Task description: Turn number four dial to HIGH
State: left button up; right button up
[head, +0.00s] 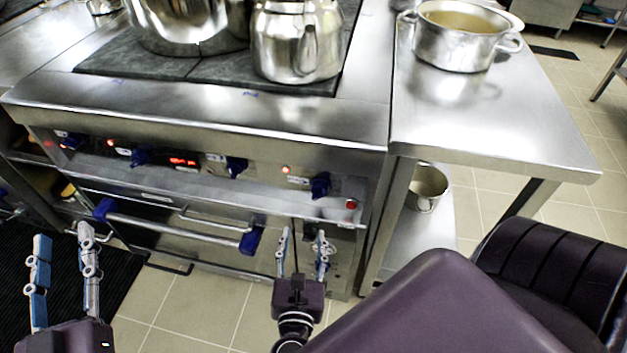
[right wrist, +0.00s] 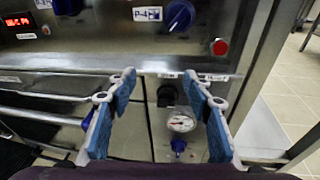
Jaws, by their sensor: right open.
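A row of blue dials runs along the steel stove's front panel. My left gripper (head: 63,238) is open and empty at the lower left, away from the panel.
Other dials (head: 236,167) sit further left near a red digital display (head: 184,161). A red button (head: 351,204) is right of the rightmost dial. Below are an oven handle (head: 180,229) and a pressure gauge (right wrist: 181,122). A steel side table (head: 480,115) stands right.

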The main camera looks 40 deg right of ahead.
jog(key=s+a+f+m+g+y+p, duration=0.2)
jog(key=s+f+m+g+y+p, duration=0.1)
jog(key=f, duration=0.7)
jog(key=s+a+f+m+g+y+p, duration=0.2)
jog(key=s+f+m+g+y+p, duration=0.1)
jog(key=s+f+p, duration=0.3)
jog(key=shift+s+f+m+y+p, duration=0.25)
jog(key=shift+f+p, duration=0.9)
jog(key=shift+f, duration=0.7)
